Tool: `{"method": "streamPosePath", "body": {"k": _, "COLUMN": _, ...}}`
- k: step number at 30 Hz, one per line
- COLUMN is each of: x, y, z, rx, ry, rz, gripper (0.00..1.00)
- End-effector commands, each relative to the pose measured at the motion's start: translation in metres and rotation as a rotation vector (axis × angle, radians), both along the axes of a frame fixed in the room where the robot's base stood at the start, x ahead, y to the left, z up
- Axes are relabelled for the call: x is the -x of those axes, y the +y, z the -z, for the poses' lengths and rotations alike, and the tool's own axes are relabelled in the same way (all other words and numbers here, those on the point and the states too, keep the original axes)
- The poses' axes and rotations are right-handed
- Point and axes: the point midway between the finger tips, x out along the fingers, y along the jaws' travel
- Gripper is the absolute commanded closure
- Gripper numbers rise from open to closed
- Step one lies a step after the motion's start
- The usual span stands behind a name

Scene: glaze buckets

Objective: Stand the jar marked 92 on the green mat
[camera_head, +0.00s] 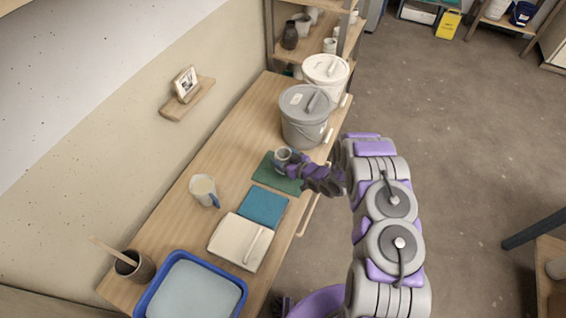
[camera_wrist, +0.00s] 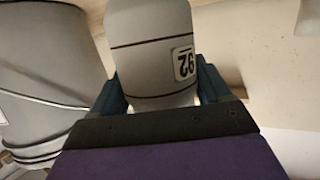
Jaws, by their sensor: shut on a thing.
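The jar marked 92 (camera_wrist: 150,50) is pale grey with dark bands and a white label; the 92 appears upside down in the wrist view. My gripper (camera_head: 287,163) is shut on this jar, with a blue finger on either side of it in the wrist view. In the head view the jar (camera_head: 283,153) shows over the far part of the green mat (camera_head: 266,178), looking roughly upright. I cannot tell whether its base touches the mat, because my gripper hides part of it. My gripper and wrist also cover the mat's right part.
A grey lidded bucket (camera_head: 304,130) stands close behind the jar, with a white bucket (camera_head: 326,90) beyond. The wooden bench (camera_head: 226,150) is clear left of the mat.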

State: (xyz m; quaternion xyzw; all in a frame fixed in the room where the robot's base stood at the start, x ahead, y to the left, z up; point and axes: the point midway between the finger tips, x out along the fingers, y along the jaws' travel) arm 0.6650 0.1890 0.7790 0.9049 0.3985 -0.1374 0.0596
Motion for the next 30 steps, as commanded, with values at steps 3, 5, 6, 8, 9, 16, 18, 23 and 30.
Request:
{"method": "streamPosePath", "body": {"k": 3, "x": -0.006, "y": 0.002, "z": 0.001, "rx": 0.001, "ry": -0.001, "rz": 0.001, "gripper": 0.67}}
{"method": "streamPosePath", "body": {"k": 5, "x": -0.007, "y": 0.002, "z": 0.003, "rx": 0.001, "ry": 0.000, "rz": 0.001, "gripper": 0.67}}
{"method": "streamPosePath", "body": {"k": 6, "x": -0.007, "y": 0.002, "z": 0.006, "rx": 0.001, "ry": 0.000, "rz": 0.001, "gripper": 0.67}}
{"method": "streamPosePath", "body": {"k": 8, "x": -0.007, "y": 0.002, "z": 0.013, "rx": 0.000, "ry": 0.001, "rz": 0.000, "gripper": 0.67}}
{"method": "streamPosePath", "body": {"k": 9, "x": -0.007, "y": 0.001, "z": 0.019, "rx": -0.001, "ry": 0.002, "rz": 0.001, "gripper": 0.67}}
{"method": "streamPosePath", "body": {"k": 16, "x": -0.007, "y": 0.001, "z": 0.036, "rx": 0.000, "ry": 0.000, "rz": 0.000, "gripper": 0.67}}
{"method": "streamPosePath", "body": {"k": 18, "x": -0.007, "y": 0.002, "z": 0.035, "rx": 0.001, "ry": -0.001, "rz": 0.000, "gripper": 0.67}}
{"method": "streamPosePath", "body": {"k": 23, "x": -0.007, "y": 0.002, "z": 0.036, "rx": 0.001, "ry": 0.001, "rz": 0.000, "gripper": 0.67}}
{"method": "streamPosePath", "body": {"k": 30, "x": -0.007, "y": 0.002, "z": 0.037, "rx": 0.001, "ry": 0.001, "rz": 0.000, "gripper": 0.03}}
